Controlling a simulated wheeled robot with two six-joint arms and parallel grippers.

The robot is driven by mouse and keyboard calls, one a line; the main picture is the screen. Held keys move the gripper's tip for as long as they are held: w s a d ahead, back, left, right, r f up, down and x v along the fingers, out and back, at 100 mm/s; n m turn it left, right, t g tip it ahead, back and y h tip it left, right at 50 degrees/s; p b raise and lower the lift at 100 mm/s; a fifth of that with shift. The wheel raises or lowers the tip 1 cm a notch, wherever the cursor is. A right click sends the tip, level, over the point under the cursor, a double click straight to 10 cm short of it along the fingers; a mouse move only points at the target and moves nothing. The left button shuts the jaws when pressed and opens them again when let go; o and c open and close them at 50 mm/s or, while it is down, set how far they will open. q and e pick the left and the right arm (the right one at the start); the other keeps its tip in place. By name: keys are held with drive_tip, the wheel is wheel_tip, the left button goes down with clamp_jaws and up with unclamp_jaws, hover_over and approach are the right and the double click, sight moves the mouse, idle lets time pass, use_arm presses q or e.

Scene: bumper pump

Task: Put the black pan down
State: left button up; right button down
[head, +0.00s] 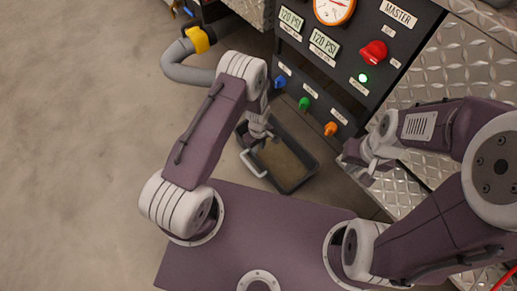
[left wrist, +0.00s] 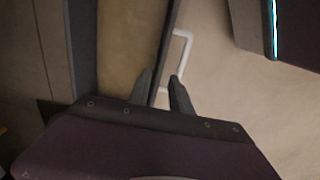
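The black pan (head: 306,180) is a rectangular tray with a tan inside and a white handle (head: 249,164) on its left side. It appears to lie level on or near the floor below the control panel. My left gripper (head: 256,146) is at the pan's handle side. In the left wrist view its two fingers (left wrist: 160,84) stand apart, on either side of the pan's dark rim and the near end of the white handle (left wrist: 184,48). Whether they touch it is unclear. My right gripper (head: 360,168) is to the right, away from the pan; its fingers are not clear.
A black control panel (head: 350,75) with gauges, a red knob and blue, green and orange knobs stands behind the pan. Diamond-plate metal (head: 455,60) is at the right. A grey hose (head: 185,72) with a yellow collar is at upper left. Open floor (head: 80,150) lies left.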

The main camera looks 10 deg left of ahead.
use_arm(q)
wheel_tip(320, 180, up, 10)
drive_tip(key=a+m, duration=0.1)
drive_tip(key=m, duration=0.1)
drive_tip(key=s+a+r+m+t, duration=0.15)
drive_tip(key=s+r+m, duration=0.25)
drive_tip(key=s+r, duration=0.4)
drive_tip(key=s+a+r+m, duration=0.3)
drive_tip(key=s+r+m, duration=0.15)
drive_tip(key=r, duration=0.45)
wheel_tip(320, 180, up, 43)
drive_tip(key=p, duration=4.2)
drive_tip(key=shift+s+a+p, duration=0.15)
drive_tip(key=shift+s+p, duration=0.15)
